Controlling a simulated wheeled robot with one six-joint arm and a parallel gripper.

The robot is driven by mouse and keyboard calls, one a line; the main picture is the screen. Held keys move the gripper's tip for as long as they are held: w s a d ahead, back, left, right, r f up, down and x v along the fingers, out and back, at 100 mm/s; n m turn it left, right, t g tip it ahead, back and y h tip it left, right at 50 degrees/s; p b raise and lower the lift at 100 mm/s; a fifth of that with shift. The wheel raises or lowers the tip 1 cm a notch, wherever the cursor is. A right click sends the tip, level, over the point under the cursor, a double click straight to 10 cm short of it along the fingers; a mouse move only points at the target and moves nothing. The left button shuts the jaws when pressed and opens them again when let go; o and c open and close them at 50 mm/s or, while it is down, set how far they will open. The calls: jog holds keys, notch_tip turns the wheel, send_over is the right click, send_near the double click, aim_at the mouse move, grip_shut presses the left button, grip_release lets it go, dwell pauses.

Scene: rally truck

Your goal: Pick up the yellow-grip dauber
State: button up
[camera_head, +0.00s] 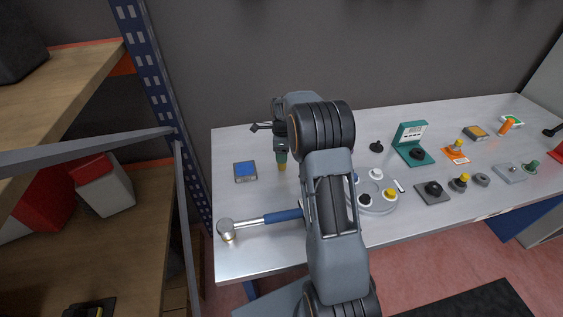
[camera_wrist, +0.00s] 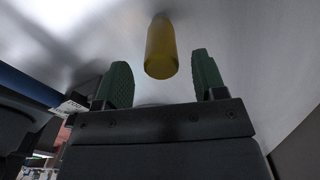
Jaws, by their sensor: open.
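The yellow-grip dauber shows in the wrist view as a smooth yellow cylinder (camera_wrist: 161,48), just beyond and between the two green fingertips. My gripper (camera_wrist: 162,80) is open, with a gap on both sides of the yellow grip, and holds nothing. In the head view my gripper (camera_head: 281,156) hangs over the left part of the table, with a bit of yellow (camera_head: 282,167) at its tips. The dauber's far end is hard to make out.
On the bench (camera_head: 240,262), a blue pad (camera_head: 245,171) lies left of my gripper and a blue-handled hammer (camera_head: 283,216) lies in front. A round tray (camera_head: 374,208) with several knobs, a teal open case (camera_head: 415,155) and small items stand right. A shelf (camera_head: 75,75) is at left.

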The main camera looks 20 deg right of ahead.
jog(key=shift+w+f+p, duration=0.1)
jog(key=shift+f+p, duration=0.4)
jog(key=shift+f, duration=1.75)
jog(key=shift+c, duration=0.2)
jog(key=c, duration=1)
jog(key=shift+r, duration=0.1)
jog(key=shift+r+b, duration=0.35)
jog(key=shift+r, duration=0.2)
jog(key=s+d+r+b, duration=0.1)
jog(key=s+d+r, duration=0.1)
jog(key=s+r, duration=0.2)
jog(key=s+d+r+b, duration=0.1)
jog(key=s+d+r, duration=0.1)
jog(key=s+r, duration=0.2)
jog(key=s+d+r+b, duration=0.1)
jog(key=s+d+r, duration=0.2)
jog(key=s, duration=0.1)
jog(key=shift+r+b, duration=0.4)
